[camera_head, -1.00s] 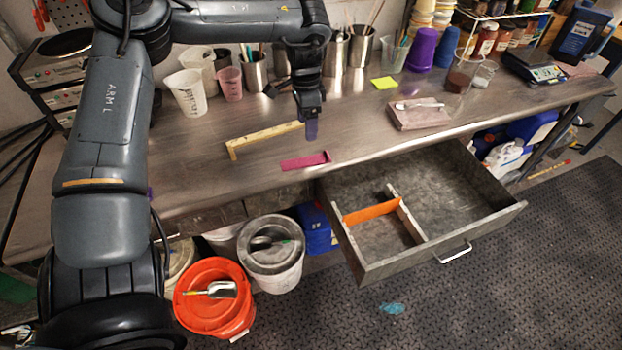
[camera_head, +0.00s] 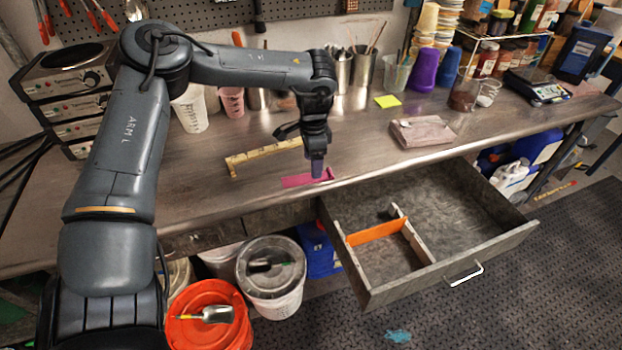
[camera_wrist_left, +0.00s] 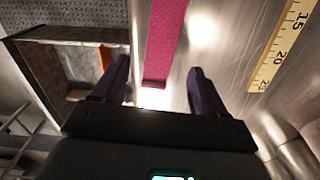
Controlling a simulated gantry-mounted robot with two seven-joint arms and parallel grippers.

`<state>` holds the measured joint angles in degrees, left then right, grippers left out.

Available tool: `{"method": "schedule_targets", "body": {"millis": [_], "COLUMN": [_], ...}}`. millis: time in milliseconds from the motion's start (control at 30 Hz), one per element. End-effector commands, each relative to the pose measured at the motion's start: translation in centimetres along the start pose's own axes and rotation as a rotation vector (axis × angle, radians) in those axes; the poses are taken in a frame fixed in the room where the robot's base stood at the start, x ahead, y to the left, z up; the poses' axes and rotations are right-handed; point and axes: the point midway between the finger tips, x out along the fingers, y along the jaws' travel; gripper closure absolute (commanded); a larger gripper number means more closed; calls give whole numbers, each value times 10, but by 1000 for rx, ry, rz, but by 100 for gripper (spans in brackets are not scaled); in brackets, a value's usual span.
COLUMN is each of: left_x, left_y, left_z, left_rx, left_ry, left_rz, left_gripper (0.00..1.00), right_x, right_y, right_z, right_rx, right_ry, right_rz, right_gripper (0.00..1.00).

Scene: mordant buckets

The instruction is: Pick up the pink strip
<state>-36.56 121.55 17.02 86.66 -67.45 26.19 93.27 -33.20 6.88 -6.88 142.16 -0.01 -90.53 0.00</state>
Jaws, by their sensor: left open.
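The pink strip (camera_head: 300,179) lies flat on the metal bench near its front edge. My left gripper (camera_head: 316,170) points down over the strip's right end and hides a small part of it. In the left wrist view the strip (camera_wrist_left: 164,40) runs away from me, its near end between the two open fingers (camera_wrist_left: 158,85). The fingers stand apart and nothing is held between them. Whether the fingertips touch the bench is not clear. My right gripper is not in view.
A yellow ruler (camera_head: 250,158) lies behind the strip. The open drawer (camera_head: 480,200) with an orange divider (camera_head: 374,231) juts out in front of the bench. A brownish block (camera_head: 422,132) lies to the right. Cups stand along the back.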

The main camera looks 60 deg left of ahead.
Motion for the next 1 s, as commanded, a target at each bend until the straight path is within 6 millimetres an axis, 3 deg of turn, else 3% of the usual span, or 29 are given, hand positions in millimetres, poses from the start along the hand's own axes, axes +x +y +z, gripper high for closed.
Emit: {"method": "schedule_targets", "body": {"millis": [233,533,900,1000], "left_x": [34,38,38,38], "left_y": [0,0,0,0], "left_z": [-1,-1,-1,-1], "left_rx": [-1,-1,-1,-1], "left_ry": [-1,0,0,0], "left_rz": [1,0,0,0], "left_gripper": [28,28,84,87], "right_x": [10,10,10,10], "right_y": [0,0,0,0], "right_z": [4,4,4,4], "right_rx": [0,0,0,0], "right_ry": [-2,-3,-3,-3], "right_rz": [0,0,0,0], "right_gripper": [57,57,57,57]}}
